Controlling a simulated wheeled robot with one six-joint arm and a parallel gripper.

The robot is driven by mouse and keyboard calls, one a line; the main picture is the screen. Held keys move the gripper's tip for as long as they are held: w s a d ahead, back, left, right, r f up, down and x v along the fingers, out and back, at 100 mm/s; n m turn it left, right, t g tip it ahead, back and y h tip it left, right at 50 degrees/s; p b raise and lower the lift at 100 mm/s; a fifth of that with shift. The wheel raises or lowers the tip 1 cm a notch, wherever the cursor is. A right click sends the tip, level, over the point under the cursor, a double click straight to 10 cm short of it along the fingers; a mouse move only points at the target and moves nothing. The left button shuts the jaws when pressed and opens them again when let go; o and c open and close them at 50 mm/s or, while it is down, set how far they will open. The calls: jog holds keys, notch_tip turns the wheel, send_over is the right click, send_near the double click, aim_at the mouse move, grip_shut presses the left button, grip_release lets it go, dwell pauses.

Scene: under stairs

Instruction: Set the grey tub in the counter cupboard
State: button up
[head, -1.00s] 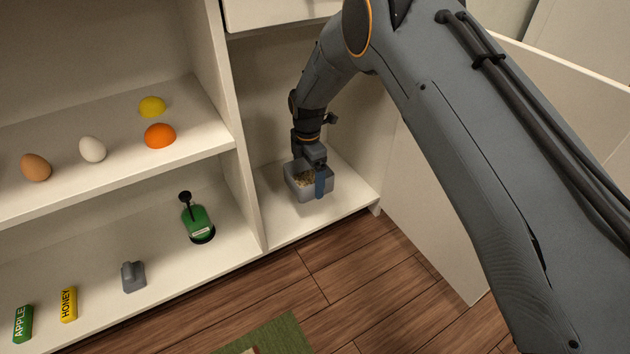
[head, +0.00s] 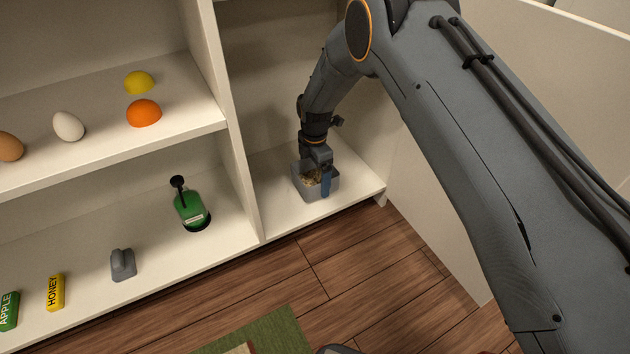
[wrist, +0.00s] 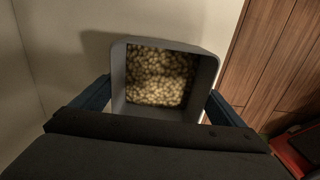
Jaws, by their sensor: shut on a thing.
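The grey tub (head: 306,188) is a small square-rimmed open box with pale, bean-like pieces inside. It is in the lower right compartment of the counter cupboard (head: 285,222), at or just above the compartment floor; I cannot tell if it touches. My gripper (head: 322,180) reaches down from above and is shut on the tub, with a blue finger across its near side. In the wrist view the tub (wrist: 206,75) sits upright between both blue fingers of my gripper (wrist: 158,98). The cupboard's door (head: 435,190) stands open at the right.
A divider (head: 236,150) separates this compartment from shelves on the left. Those hold a green bottle (head: 190,208), a grey object (head: 123,264), a yellow HONEY item (head: 55,291), eggs and orange and yellow half-round pieces. Floor is free around the tub. A green mat (head: 262,332) lies in front.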

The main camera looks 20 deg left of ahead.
aim_at(315, 184)
jog(key=shift+f, duration=0.55)
jog(key=shift+f, duration=0.1)
jog(key=o, duration=1.2)
notch_tip(315, 184, up, 12)
jog(key=p, duration=0.4)
